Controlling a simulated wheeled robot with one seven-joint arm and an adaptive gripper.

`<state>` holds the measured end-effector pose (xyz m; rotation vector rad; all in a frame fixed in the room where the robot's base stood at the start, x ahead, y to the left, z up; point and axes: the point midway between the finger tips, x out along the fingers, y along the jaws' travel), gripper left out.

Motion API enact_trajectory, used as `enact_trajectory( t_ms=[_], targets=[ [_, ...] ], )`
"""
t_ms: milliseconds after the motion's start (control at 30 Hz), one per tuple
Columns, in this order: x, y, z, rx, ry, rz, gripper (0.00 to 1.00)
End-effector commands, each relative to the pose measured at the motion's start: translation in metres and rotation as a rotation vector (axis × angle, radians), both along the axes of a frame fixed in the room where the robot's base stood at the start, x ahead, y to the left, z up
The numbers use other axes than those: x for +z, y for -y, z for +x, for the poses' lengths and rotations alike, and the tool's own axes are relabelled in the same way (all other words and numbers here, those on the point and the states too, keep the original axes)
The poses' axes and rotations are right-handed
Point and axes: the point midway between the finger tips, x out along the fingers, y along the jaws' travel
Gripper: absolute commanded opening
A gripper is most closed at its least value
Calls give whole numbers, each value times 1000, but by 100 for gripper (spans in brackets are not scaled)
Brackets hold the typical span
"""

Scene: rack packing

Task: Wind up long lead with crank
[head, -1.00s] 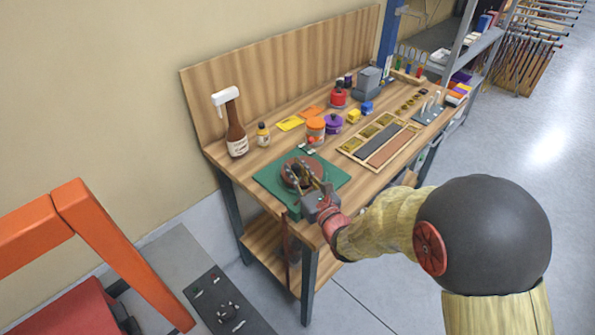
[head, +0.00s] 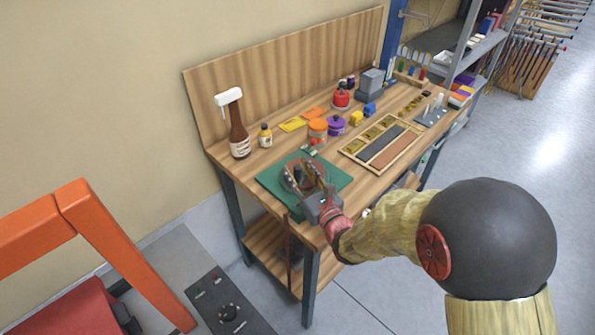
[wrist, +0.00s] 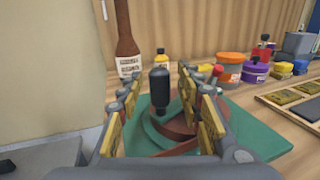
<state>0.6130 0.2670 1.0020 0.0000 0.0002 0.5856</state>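A brown round winder (head: 293,172) sits on a green base (head: 272,180) near the front left of the workbench. In the wrist view its brown body (wrist: 176,128) is partly hidden by my gripper, and a black upright crank knob (wrist: 160,88) stands above it. My gripper (head: 308,176) is over the winder from the front. In the wrist view my gripper (wrist: 166,95) has its yellow-padded fingers apart, with the knob between them and visible gaps on both sides. A thin brown strip (head: 289,250), perhaps the lead, hangs below the bench's front edge.
A brown spray bottle (head: 238,130), a small yellow bottle (head: 265,136), an orange-lidded jar (head: 318,131) and a purple pot (head: 336,126) stand behind the winder. A wooden tray (head: 350,152) lies to the right. An orange frame (head: 120,250) stands at the front left.

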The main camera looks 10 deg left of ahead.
Motion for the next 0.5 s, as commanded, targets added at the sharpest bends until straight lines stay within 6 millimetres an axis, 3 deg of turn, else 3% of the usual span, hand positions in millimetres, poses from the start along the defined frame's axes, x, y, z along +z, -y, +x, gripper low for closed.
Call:
enact_trajectory(
  t_ms=[167, 500],
  targets=[
    [0, 12, -17, -2, -1, -1, 36],
    [0, 50, -73, -3, -1, -1, 36]
  ],
)
